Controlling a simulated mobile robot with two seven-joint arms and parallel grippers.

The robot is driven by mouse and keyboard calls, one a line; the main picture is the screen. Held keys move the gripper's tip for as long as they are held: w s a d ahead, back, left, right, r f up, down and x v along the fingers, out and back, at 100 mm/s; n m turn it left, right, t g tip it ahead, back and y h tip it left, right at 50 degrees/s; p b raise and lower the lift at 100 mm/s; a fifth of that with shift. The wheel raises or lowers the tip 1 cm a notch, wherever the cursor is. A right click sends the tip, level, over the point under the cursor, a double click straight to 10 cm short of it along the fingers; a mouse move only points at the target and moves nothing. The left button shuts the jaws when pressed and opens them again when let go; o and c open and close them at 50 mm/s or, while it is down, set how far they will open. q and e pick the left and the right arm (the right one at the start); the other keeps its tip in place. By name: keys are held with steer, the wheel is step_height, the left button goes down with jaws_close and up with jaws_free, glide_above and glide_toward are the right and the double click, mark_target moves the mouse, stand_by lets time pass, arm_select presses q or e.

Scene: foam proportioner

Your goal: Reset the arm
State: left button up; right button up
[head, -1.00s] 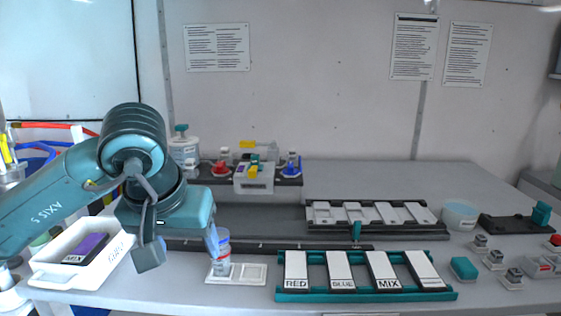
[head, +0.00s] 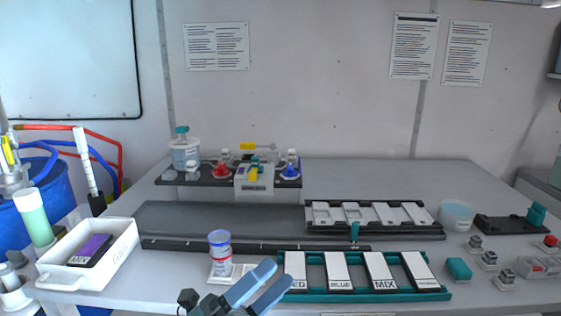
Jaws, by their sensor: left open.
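My left gripper (head: 262,286) is low in the head view, at the front edge of the bench. Its two blue-grey fingers are apart with nothing between them. They overlap the left end of the teal rack (head: 368,297) in the picture. A small clear jar with a blue lid (head: 219,254) stands upright on a white holder (head: 214,279), behind and to the left of the fingers and apart from them. The fingers hide part of that holder. My right gripper is not in the head view.
The rack holds white cards labelled BLUE (head: 338,272) and MIX. A white bin (head: 118,257) with a purple MIX block (head: 92,250) stands at left. Behind are a grey belt (head: 220,220) and a second card rack (head: 375,230). Small switches and a teal block (head: 459,269) are at right.

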arm_select(q)
steer(key=w+a+f+n+t+y, duration=0.2)
steer(key=a+f+n+t+y, duration=0.4)
steer(key=f+n+y, duration=0.85)
steer(key=s+a+f+n+g+y, duration=0.1)
steer(key=s+a+f+n+g, duration=0.1)
steer(key=s+f+n, duration=0.2)
steer(key=s+a+f+n+g+y+p, duration=0.1)
steer(key=s+a+f+n+g, duration=0.1)
steer(key=f+n, duration=0.4)
steer(key=s+a+f+n+g+y, duration=0.1)
steer(key=s+a+f+n+g, duration=0.1)
steer(key=s+f+n, duration=0.3)
step_height(320, 180, down, 2)
steer(key=shift+s+a+f+n+g, duration=0.1)
steer(key=shift+s+a+n+g, duration=0.25)
steer(key=shift+s+g, duration=0.4)
